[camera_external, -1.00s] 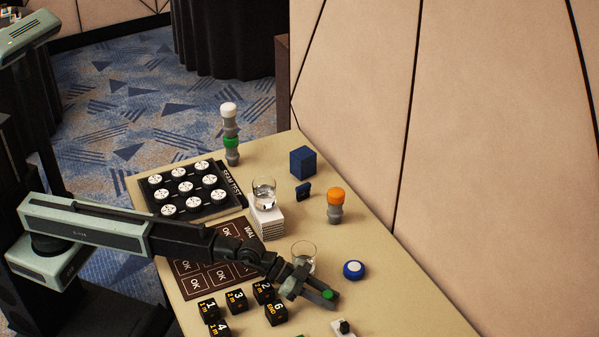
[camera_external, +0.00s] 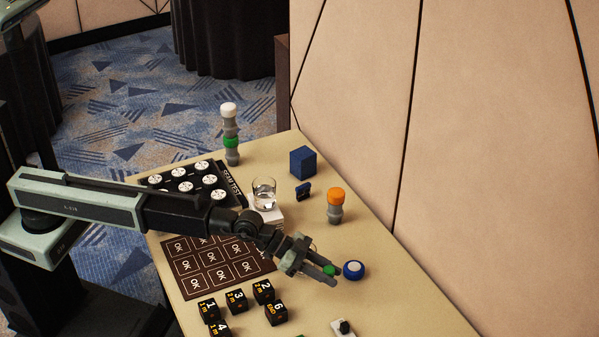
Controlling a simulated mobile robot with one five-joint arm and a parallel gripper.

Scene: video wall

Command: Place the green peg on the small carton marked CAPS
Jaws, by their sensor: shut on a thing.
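My gripper (camera_external: 326,273) is shut on a green peg (camera_external: 329,271), whose rounded green top shows between the fingers. The gripper is over the right part of the table, just left of a blue-and-white round piece (camera_external: 354,270); I cannot tell its exact height. No marking that reads CAPS can be made out. A plain dark blue box (camera_external: 303,161) stands near the table's far right edge, but I cannot tell whether it is the carton.
An orange-topped grey stack (camera_external: 335,205) and a white-topped stack (camera_external: 231,140) stand upright. Several black number cubes (camera_external: 237,300) lie by the OK mat (camera_external: 190,263).

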